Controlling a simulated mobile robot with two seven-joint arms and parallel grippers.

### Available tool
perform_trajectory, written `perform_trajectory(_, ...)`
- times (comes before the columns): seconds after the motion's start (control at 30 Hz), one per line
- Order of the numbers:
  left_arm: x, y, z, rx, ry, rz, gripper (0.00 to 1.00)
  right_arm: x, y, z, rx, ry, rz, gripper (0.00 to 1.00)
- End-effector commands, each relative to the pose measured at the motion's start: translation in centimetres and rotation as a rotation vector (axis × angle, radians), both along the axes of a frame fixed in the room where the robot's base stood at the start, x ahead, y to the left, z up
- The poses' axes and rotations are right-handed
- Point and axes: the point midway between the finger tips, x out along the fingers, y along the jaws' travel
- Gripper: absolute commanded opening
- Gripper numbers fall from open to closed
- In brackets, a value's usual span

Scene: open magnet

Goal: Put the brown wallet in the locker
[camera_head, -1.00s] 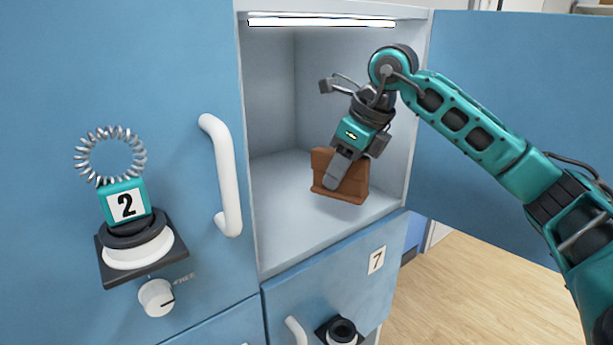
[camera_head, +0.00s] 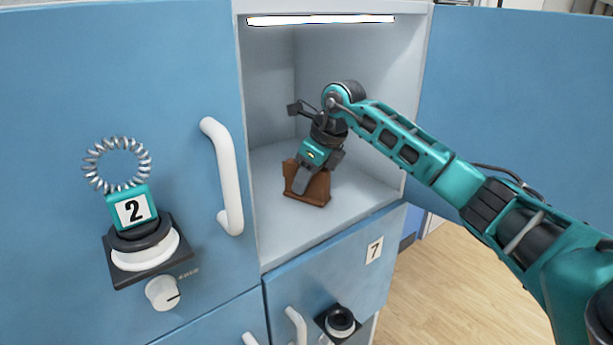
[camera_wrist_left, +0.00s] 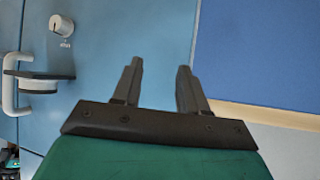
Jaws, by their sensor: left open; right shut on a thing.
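The brown wallet (camera_head: 319,188) is inside the open locker (camera_head: 290,228), low over its floor near the middle. I cannot tell whether it touches the floor. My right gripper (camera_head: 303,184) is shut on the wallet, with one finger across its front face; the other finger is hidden. My left gripper (camera_wrist_left: 157,85) shows only in the left wrist view. It is open and empty, with its two fingers apart in front of blue panels.
The open locker door (camera_head: 510,110) stands at the right. A closed door at the left has a white handle (camera_head: 226,178) and a lock with tag 2 (camera_head: 133,211) and a coil. A door marked 7 (camera_head: 374,250) is below. A light strip (camera_head: 320,20) is at the locker top.

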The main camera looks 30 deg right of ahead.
Motion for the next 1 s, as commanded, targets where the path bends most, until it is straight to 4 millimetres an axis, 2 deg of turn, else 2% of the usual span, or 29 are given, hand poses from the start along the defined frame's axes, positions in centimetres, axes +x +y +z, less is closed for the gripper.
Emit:
perform_trajectory(0.37, 0.01, -0.02, -0.11, 0.0, -0.002, 0.0, 0.43, 0.09, -0.01, -0.38, 0.0, -0.001, 0.0, 0.01)
perform_trajectory(0.4, 0.02, -0.01, -0.06, 0.0, -0.002, 0.0, 0.43, 0.07, -0.01, -0.39, 0.0, -0.001, 0.0, 0.36)
perform_trajectory(0.6, 0.02, 0.01, 0.0, 0.0, -0.002, 0.0, 0.43, 0.07, 0.0, -0.35, 0.0, 0.0, 0.0, 0.55)
perform_trajectory(0.67, 0.02, 0.01, 0.0, -0.001, -0.002, 0.001, 0.43, 0.06, 0.0, -0.34, 0.0, 0.0, 0.0, 0.59)
perform_trajectory(0.87, 0.04, 0.03, 0.04, -0.001, -0.003, 0.001, 0.43, 0.07, 0.0, -0.3, 0.0, -0.001, 0.0, 0.59)
perform_trajectory(1.0, 0.05, 0.04, 0.15, -0.001, -0.004, 0.001, 0.43, -0.08, -0.15, 0.59, 0.0, -0.004, -0.001, 0.59)
